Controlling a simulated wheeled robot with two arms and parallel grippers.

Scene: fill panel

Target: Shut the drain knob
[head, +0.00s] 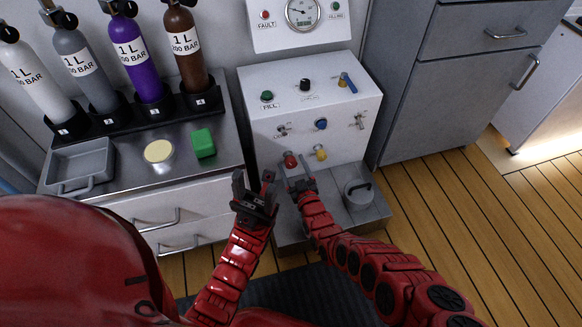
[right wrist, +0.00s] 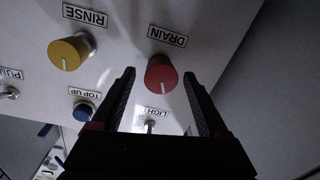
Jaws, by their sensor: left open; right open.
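The red drain knob (head: 290,160) is low on the front of the white panel (head: 263,135). In the right wrist view the drain knob (right wrist: 161,74) appears under an upside-down DRAIN label, with a white pointer line on its face. My right gripper (head: 295,174) is open in front of it. In the wrist view the right gripper's fingertips (right wrist: 159,77) stand on either side of the knob with gaps, so it is not gripped. My left gripper (head: 253,178) is open and empty, left of the panel and in front of the drawers.
A yellow rinse knob (head: 320,152) is beside the drain knob. A blue top-up button (head: 320,124) and small switches sit above. A lidded metal pot (head: 358,192) stands on the base at right. Bottles, a tray (head: 82,166) and a green block (head: 203,143) occupy the left counter.

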